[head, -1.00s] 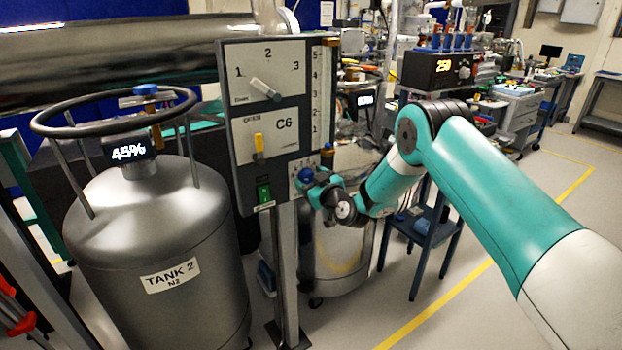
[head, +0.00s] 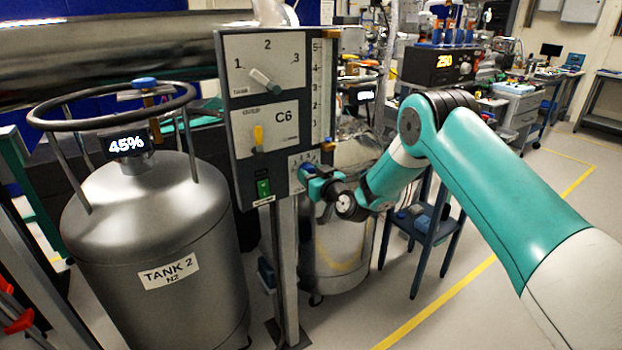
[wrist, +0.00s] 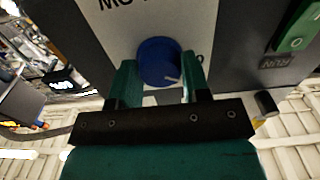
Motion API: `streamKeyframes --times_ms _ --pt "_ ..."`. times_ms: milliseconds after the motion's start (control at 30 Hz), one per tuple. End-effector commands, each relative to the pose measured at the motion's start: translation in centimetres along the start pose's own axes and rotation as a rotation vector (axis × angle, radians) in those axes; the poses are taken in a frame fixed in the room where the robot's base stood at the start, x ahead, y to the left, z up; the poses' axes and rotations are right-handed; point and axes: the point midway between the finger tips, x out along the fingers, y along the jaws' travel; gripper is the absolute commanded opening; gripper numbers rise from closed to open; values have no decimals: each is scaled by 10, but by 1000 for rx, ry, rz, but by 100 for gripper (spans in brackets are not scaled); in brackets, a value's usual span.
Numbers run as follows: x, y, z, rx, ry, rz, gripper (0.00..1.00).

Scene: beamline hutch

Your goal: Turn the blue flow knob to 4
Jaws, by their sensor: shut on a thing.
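In the head view my gripper (head: 312,178) is at the panel's lower right corner and hides most of the knob. Part of the small dial scale (head: 298,160) shows above the gripper. I cannot read which number the pointer is at.
The panel also has a selector lever (head: 264,80), a yellow-handled switch (head: 258,138) and a green rocker switch (head: 263,187). The Tank 2 vessel (head: 155,240) stands to the left. A small blue stand (head: 430,225) is behind my arm. The floor at right is clear.

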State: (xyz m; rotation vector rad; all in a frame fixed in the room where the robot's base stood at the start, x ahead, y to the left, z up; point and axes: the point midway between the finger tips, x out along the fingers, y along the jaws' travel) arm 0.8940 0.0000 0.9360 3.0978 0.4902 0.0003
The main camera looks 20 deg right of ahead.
Motion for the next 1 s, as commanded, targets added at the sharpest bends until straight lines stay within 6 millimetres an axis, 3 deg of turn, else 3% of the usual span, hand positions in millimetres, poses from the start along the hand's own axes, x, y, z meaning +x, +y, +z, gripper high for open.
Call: streamKeyframes --times_ms 1000 --pt "0 1 1 964 -2 0 20"
